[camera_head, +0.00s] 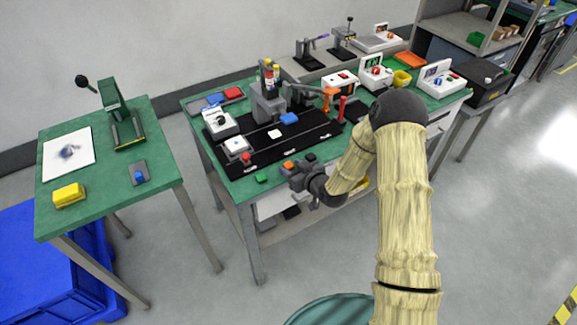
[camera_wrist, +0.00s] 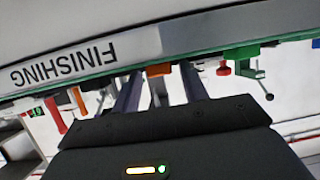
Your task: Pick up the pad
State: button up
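No object is clearly marked as the pad, and I cannot tell which one it is. A small white square (camera_head: 274,134) lies on the black mat (camera_head: 262,160) of the middle green table. A yellow block (camera_head: 69,195) lies on the left green table. My gripper (camera_head: 300,178) is at the front edge of the middle table, close to an orange block (camera_head: 288,165). In the wrist view, my gripper (camera_wrist: 163,85) shows two dark fingers apart, with an orange block (camera_wrist: 158,70) seen beyond the gap. Nothing shows held between them.
A green block (camera_head: 262,178) sits at the middle table's front edge. Fixtures and a red-topped device (camera_head: 270,95) stand behind the mat. The left table (camera_head: 165,165) holds a press (camera_head: 122,115) and a white sheet (camera_head: 68,153). Floor shows between the tables.

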jog(key=c, duration=0.7)
jog(key=shift+c, duration=0.2)
jog(key=shift+r, duration=0.1)
notch_tip(320, 180, up, 10)
dwell(0.5)
